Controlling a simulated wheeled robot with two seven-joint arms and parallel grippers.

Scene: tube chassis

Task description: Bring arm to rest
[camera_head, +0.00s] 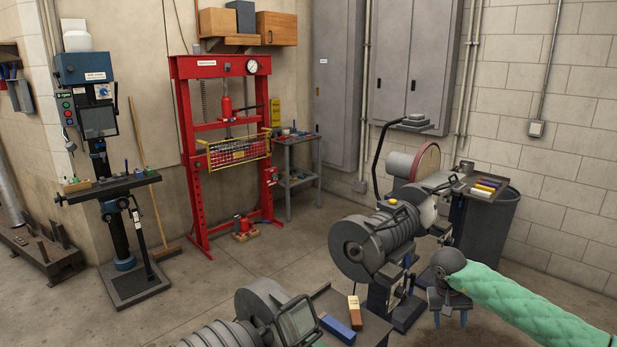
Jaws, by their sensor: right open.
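My right arm (535,305), in a green quilted sleeve, comes in from the lower right. Its dark grey wrist ends in my right gripper (450,319), which points down with two blue fingertips apart. Nothing shows between the fingertips, and the gripper is over the floor, right of the grinder stand in the picture.
A grey grinding machine (375,240) stands just left of my right gripper. Another machine (265,310) and a bench with a blue block (341,329) are at the front. A red press (222,145), drill press (100,150) and dark bin (488,225) stand farther back. Middle-left floor is clear.

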